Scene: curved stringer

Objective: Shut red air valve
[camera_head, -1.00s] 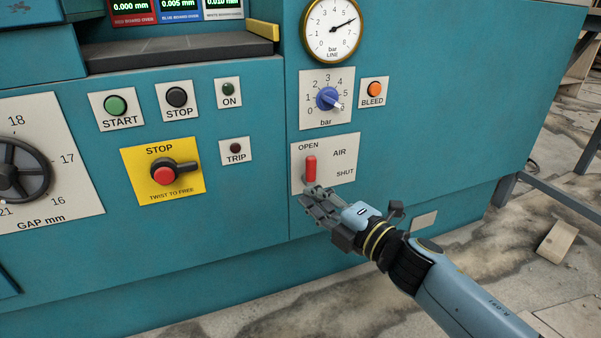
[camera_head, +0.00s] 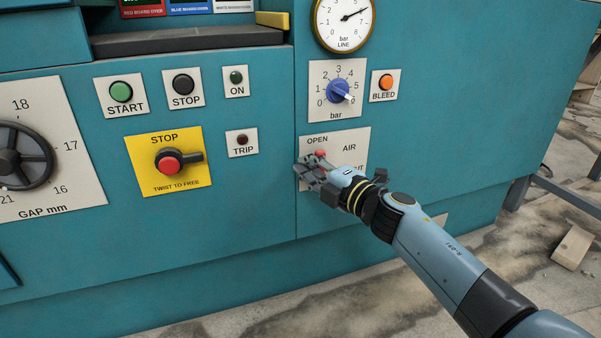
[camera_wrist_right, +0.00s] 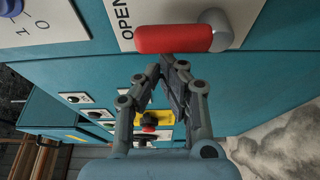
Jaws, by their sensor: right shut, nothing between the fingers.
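The red air valve handle (camera_head: 320,154) is on the white AIR plate (camera_head: 349,137); my right gripper hides most of it in the head view. Its red top shows below OPEN. In the right wrist view the red handle (camera_wrist_right: 172,39) runs from its grey hub (camera_wrist_right: 216,30) toward the OPEN side. My right gripper (camera_head: 310,169) is shut and empty, in front of the plate and over the handle's lower part. In the wrist view its fingertips (camera_wrist_right: 168,62) are together close beside the handle. I cannot tell whether they touch it. My left gripper is not in view.
The blue bar knob (camera_head: 338,91) and orange BLEED button (camera_head: 386,82) are above the valve. The gauge (camera_head: 344,18) is higher. The yellow STOP switch (camera_head: 168,165) and TRIP lamp (camera_head: 242,139) are to the left. The teal panel below is bare.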

